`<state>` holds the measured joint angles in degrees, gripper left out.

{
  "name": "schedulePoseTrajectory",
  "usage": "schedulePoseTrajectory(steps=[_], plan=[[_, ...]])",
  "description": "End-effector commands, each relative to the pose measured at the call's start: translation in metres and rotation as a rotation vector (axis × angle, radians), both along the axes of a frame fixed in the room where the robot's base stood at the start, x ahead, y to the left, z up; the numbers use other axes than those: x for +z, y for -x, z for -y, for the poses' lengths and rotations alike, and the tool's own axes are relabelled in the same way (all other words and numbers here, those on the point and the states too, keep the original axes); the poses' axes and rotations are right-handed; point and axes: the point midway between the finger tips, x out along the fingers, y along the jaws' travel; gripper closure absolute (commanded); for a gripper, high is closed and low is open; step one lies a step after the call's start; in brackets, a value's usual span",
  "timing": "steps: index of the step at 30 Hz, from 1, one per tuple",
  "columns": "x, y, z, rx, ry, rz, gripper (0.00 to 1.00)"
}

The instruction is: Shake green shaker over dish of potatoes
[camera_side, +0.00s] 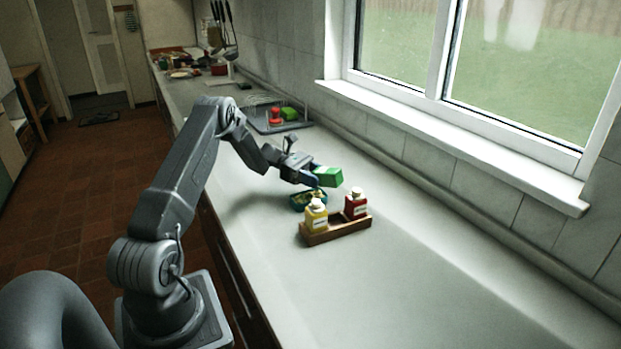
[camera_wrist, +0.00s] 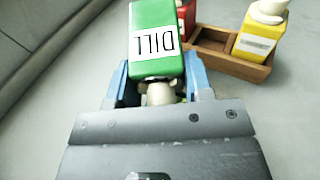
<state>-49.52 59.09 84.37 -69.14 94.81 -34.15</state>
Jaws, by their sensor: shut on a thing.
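My gripper (camera_side: 312,180) is shut on the green shaker (camera_side: 328,177) and holds it off the counter, tipped well over. In the wrist view the shaker (camera_wrist: 156,35) sits between the blue fingers (camera_wrist: 158,82), its "DILL" label upside down and its pale cap end towards my gripper. The dish is not visible in the wrist view.
A wooden rack (camera_side: 340,231) stands close in front of the dish, holding a yellow shaker (camera_side: 316,217) and a red shaker (camera_side: 356,204), with an empty space between them. A dark tray (camera_side: 262,126) with red and green things lies behind. The near counter is clear.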

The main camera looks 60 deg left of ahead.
Motion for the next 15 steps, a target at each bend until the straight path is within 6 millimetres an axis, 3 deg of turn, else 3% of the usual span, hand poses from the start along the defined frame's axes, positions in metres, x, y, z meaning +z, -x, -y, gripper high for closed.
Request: schedulePoseTrajectory(steps=[8,15], plan=[[0.004,0.002,-0.001,0.001,-0.026,-0.016,0.85],[0.019,0.001,0.002,-0.011,-0.299,-0.180,0.85]])
